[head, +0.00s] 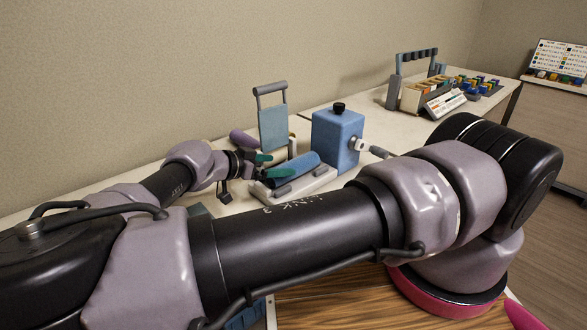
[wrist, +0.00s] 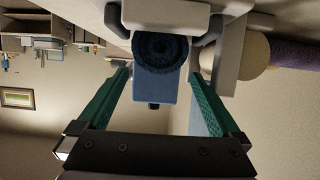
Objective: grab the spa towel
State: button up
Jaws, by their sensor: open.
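The spa towel (head: 297,166) is a dark blue roll lying on a pale tray-like stand (head: 308,184) on the white counter. My gripper (head: 273,165) is at the towel's left end, its green fingers open. In the wrist view, the towel's round end (wrist: 158,50) faces me, in line with the gap between the two fingertips (wrist: 158,75). I see space between the towel and each finger there. I cannot tell how far the fingertips reach along the roll. My forearm hides part of the counter in the head view.
A blue box (head: 337,138) with a black knob stands just right of the towel. A blue upright panel with a grey handle (head: 273,126) stands behind it. A purple roll (head: 241,138) lies behind my gripper. A rack with coloured items (head: 428,84) is farther back right.

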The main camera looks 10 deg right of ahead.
aim_at(285, 164)
jog(key=x, duration=0.5)
jog(key=shift+d, duration=0.25)
jog(key=c, duration=1.5)
jog(key=shift+r, duration=0.15)
jog(key=shift+c, duration=0.2)
